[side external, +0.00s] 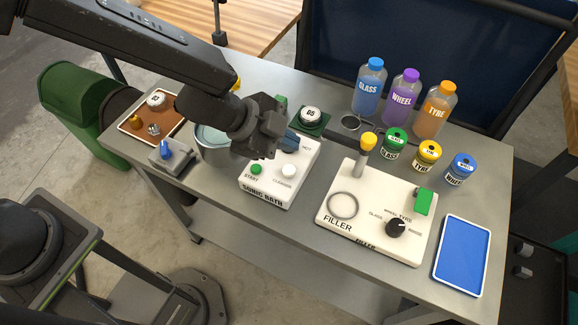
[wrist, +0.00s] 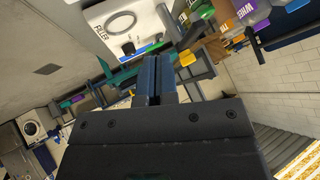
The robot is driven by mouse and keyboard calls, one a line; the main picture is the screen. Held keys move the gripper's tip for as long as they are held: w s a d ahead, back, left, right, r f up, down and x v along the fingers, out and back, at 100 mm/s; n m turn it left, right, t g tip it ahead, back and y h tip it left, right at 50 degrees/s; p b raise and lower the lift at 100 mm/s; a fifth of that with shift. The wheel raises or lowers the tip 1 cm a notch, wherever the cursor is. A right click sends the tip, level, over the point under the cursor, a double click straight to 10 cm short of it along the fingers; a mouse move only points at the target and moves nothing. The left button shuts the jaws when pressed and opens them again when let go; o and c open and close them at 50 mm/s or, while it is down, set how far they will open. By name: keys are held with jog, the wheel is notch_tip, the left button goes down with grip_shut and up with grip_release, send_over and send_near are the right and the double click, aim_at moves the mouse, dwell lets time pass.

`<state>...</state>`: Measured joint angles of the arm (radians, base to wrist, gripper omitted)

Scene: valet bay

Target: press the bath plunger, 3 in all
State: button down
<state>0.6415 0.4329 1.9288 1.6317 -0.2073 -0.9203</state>
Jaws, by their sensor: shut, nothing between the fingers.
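The sonic bath (side external: 265,188) is a white box near the middle of the table, with a green START button (side external: 256,169) and a white round button marked CLEANER (side external: 288,171). I cannot tell for sure which part is the plunger. A round metal basin (side external: 212,140) at its left is partly hidden by my arm. My gripper (side external: 300,143) is above the back of the sonic bath, apart from the two buttons. Its blue fingers are together and empty. In the wrist view the fingers (wrist: 153,80) point up the picture, towards the white filler.
The filler (side external: 375,218) with its yellow-topped post stands right of the bath. Behind it are blue, purple and orange bottles (side external: 404,97) and several small jars (side external: 427,155). A brown tray (side external: 130,130) lies at the left.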

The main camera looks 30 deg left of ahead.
aim_at(287, 168)
jog(key=r+n, duration=0.1)
jog(key=n, duration=0.4)
jog(key=r+n, duration=0.1)
jog(key=n, duration=0.4)
jog(key=r+n+t, duration=0.1)
jog(key=n, duration=0.4)
jog(key=shift+w+a+r+n, duration=0.2)
jog(key=shift+w+a+n, duration=0.05)
jog(key=shift+w+n, duration=0.15)
jog(key=shift+f, duration=0.15)
jog(key=shift+f, duration=4.3)
jog(key=shift+f, duration=0.15)
jog(key=shift+f, duration=0.25)
